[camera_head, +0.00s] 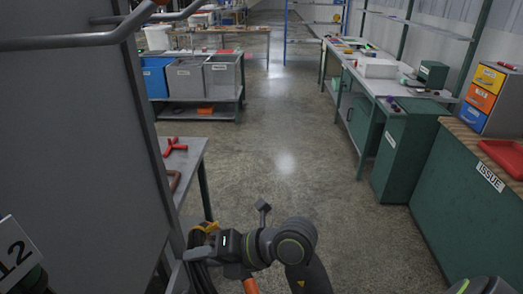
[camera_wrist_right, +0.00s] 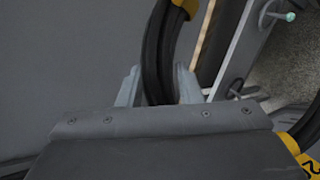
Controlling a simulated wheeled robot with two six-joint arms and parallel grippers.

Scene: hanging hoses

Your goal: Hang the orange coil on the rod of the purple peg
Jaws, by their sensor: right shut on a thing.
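My right gripper (camera_head: 203,246) is low and left of centre in the head view. It is shut on a black hose coil with yellow-orange bands (camera_head: 198,272). In the right wrist view the coil's black strands (camera_wrist_right: 158,60) pass between the two pale fingers (camera_wrist_right: 158,88), with a yellow-orange band above. The coil hangs beside a grey panel. An orange piece (camera_head: 250,286) shows below my right arm; I cannot tell whether it belongs to a coil. No purple peg can be made out. My left gripper is not in view.
A large grey panel (camera_head: 80,150) fills the left, with grey rods (camera_head: 75,40) sticking out at its top. A grey table (camera_head: 188,155) with red pieces (camera_head: 173,146) stands behind it. A green-tipped rod (camera_wrist_right: 289,16) shows in the wrist view. The central floor is clear.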

